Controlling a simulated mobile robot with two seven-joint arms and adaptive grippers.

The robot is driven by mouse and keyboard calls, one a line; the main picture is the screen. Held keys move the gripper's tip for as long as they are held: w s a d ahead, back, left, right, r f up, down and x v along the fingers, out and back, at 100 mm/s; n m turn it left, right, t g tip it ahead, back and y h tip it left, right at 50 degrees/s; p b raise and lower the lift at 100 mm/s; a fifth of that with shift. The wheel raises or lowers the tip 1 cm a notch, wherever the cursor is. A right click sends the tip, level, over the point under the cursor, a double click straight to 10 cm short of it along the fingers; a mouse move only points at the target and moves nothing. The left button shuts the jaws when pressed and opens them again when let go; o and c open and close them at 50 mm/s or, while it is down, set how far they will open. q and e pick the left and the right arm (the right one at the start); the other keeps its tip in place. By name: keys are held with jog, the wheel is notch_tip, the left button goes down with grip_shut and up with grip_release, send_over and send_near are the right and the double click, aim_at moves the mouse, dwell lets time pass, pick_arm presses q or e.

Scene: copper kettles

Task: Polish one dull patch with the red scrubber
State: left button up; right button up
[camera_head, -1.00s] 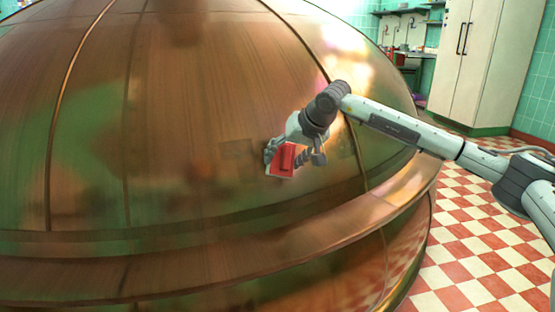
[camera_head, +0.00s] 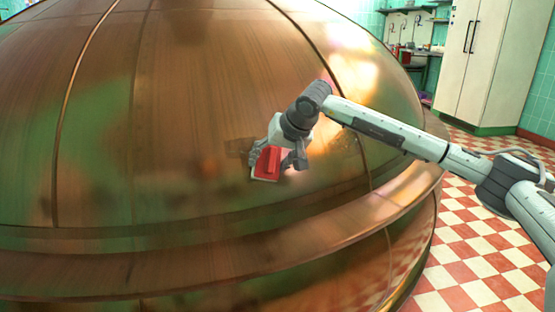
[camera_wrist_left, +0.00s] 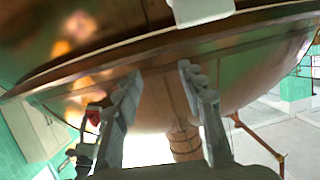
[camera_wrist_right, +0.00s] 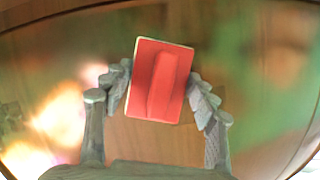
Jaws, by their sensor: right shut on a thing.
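My right gripper (camera_head: 278,158) is shut on the red scrubber (camera_head: 267,163), against the side of the big copper kettle (camera_head: 180,90). The scrubber has a red back with a raised grip and a pale edge; it shows between the fingers in the right wrist view (camera_wrist_right: 160,80). Its pad faces the copper, and I cannot tell whether it touches. A darker dull patch (camera_head: 236,147) shows just left of the gripper, partly hidden by it. My left gripper is outside the head view; in the left wrist view (camera_wrist_left: 158,88) its fingers are apart and empty, below the kettle's rim.
The kettle's protruding rim (camera_head: 300,238) runs below the right gripper. Red and white checkered floor (camera_head: 480,250) lies open at the right. A cream cabinet (camera_head: 490,65) and a sink area stand at the back right.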

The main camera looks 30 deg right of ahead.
aim_at(261, 156)
jog(key=shift+w+a, duration=0.15)
jog(key=shift+a, duration=2.15)
jog(key=shift+w+a, duration=0.15)
jog(key=shift+a, duration=2.15)
jog(key=shift+w+r+p, duration=0.35)
jog(key=shift+r, duration=0.25)
jog(key=shift+w+r+p, duration=0.3)
jog(key=shift+w+r, duration=0.05)
jog(key=shift+r, duration=0.2)
jog(key=shift+w+d, duration=0.1)
jog(key=shift+d, duration=0.3)
jog(key=shift+s+d, duration=0.2)
jog(key=shift+d, duration=1.65)
jog(key=shift+s+d, duration=0.2)
jog(key=shift+d, duration=1.6)
jog(key=shift+s+d, duration=0.15)
jog(key=shift+d, duration=1.55)
jog(key=shift+s+d, duration=0.15)
jog(key=shift+d, duration=1.5)
jog(key=shift+w, duration=0.1)
jog(key=shift+w+a+p, duration=0.2)
jog(key=shift+a+p, duration=0.2)
jog(key=shift+a, duration=3.3)
jog(key=shift+w+a, duration=0.15)
jog(key=shift+a, duration=1.7)
jog(key=shift+w+a, duration=0.15)
jog(key=shift+a, duration=1.7)
